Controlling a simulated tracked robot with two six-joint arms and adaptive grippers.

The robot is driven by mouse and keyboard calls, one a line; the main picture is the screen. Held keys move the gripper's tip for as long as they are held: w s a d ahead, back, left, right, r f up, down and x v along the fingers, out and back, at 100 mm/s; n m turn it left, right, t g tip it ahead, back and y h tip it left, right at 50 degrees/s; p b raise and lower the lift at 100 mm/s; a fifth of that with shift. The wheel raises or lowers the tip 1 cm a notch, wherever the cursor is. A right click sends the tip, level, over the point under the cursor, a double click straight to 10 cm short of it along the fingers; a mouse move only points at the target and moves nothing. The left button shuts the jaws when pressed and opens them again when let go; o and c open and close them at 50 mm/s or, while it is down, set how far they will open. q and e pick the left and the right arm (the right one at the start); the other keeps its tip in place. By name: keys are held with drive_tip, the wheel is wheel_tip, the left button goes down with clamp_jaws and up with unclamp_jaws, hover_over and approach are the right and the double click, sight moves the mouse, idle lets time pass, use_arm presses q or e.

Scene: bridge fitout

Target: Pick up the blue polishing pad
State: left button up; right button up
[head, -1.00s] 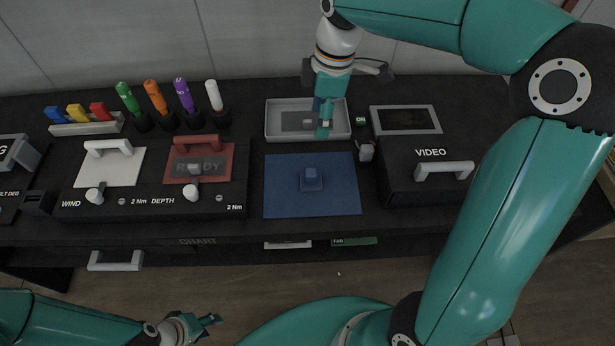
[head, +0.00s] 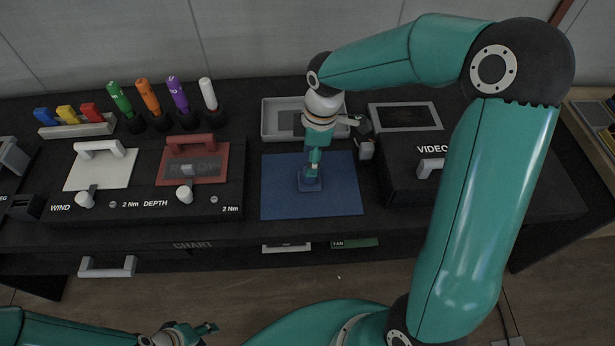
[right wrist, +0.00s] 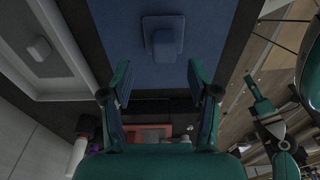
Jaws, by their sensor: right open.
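The blue polishing pad (head: 310,184) is a small square with a raised block grip, lying on the blue mat (head: 280,200). In the right wrist view the pad (right wrist: 164,40) shows ahead of the fingers, roughly between their line. My right gripper (head: 311,168) hangs over the pad in the head view; its fingertips overlap the pad's top there. In the right wrist view the right gripper (right wrist: 158,82) is open with nothing between its fingers. My left gripper (head: 205,330) is low at the bottom left, away from the bench; its finger gap is too small to read.
A grey tray (head: 272,118) stands behind the mat. The black VIDEO box (head: 420,190) with a handle is to the right. Left are panels with white and red handled plates (head: 190,165) and several coloured markers (head: 150,97). The mat around the pad is clear.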

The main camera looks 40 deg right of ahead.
drive_tip(key=shift+a+f+p, duration=0.15)
drive_tip(key=shift+f+p, duration=0.1)
drive_tip(key=shift+f, duration=1.15)
drive_tip(key=shift+a+f+p, duration=0.15)
drive_tip(key=shift+f+p, duration=0.05)
drive_tip(key=shift+f, duration=1.15)
clamp_jaws()
drive_tip(key=shift+r, duration=0.1)
wheel_tip(320, 180, up, 20)
